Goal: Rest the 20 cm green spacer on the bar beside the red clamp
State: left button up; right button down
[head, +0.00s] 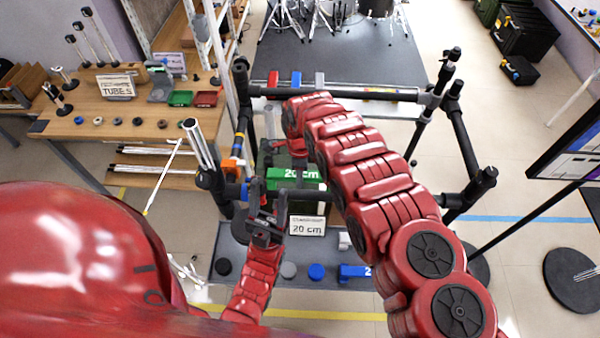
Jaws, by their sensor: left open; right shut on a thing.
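The green spacer (297,174), marked 20 cm, is inside the black bar frame, left of centre. My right arm reaches over the frame and bends down above the spacer. My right gripper (298,158) is shut on the spacer, though its fingers are mostly hidden. My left gripper (265,208) is open and empty, just left of and nearer than the spacer. A red piece (273,78), seemingly the red clamp, stands at the left of the far bar (345,94), with a blue piece (296,78) to its right.
A sign reading 20 cm (307,226) stands on the grey near tray (240,265), which holds discs and a blue block (354,272). A wooden bench (130,125) is at left. Black posts (462,150) stand at right. The frame's right interior is largely behind my arm.

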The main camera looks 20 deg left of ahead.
jog(key=b, duration=0.2)
send_over(300, 191)
notch_tip(300, 191, down, 4)
jog(key=shift+s+f, duration=0.1)
jog(key=shift+s, duration=0.05)
jog(key=shift+f+b, duration=1.55)
jog(key=shift+f, duration=0.1)
jog(key=shift+c, duration=2.1)
grip_release()
